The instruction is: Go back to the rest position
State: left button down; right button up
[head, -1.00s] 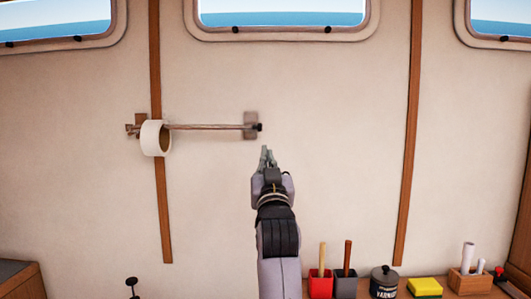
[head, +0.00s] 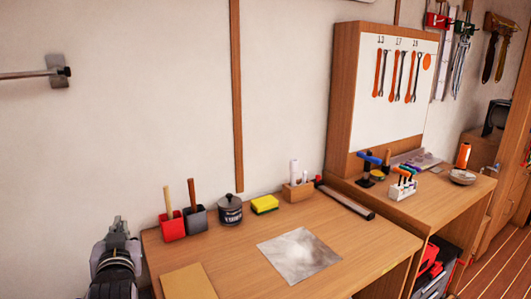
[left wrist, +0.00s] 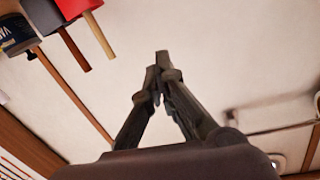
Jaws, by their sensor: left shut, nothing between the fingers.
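My left gripper (head: 119,228) is at the lower left of the head view, just off the left edge of the wooden bench. In the left wrist view its fingers (left wrist: 160,62) meet at the tips, with nothing between them. The pale wall fills the space beyond the fingers. My right gripper is in neither view.
The wooden bench (head: 215,245) holds a red cup (head: 172,228), a dark grey cup (head: 195,219), a varnish tin (head: 230,210), a yellow sponge (head: 265,204) and a grey sheet (head: 298,255). A wall rail (head: 25,75) is at upper left. A tool cabinet (head: 345,90) stands right.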

pick_arm(q)
jog(key=s+d+f+m+g+h, duration=0.25)
jog(key=s+f, duration=0.45)
jog(key=f, duration=0.4)
jog(key=s+d+f+m+g+h, duration=0.1)
jog(key=s+d+f+g+h, duration=0.2)
jog(key=s+f, duration=0.6)
jog(key=s+d+f+m+g+h, duration=0.1)
jog(key=s+d+f+g, duration=0.2)
jog(key=s+f, duration=0.4)
jog(key=s+d+f+m+g+h, duration=0.1)
jog(key=s+d+f+g, duration=0.3)
jog(key=s, duration=0.6)
notch_tip(320, 180, down, 24)
jog(key=p, duration=0.2)
jog(key=s+a+f+g+p, duration=0.1)
jog(key=s+f, duration=0.6)
jog(key=s, duration=0.2)
jog(key=s+a+f+g+p, duration=0.1)
jog(key=s+a+f, duration=0.1)
jog(key=s+f, duration=0.6)
jog(key=shift+s+a, duration=0.3)
jog(key=shift+s, duration=0.1)
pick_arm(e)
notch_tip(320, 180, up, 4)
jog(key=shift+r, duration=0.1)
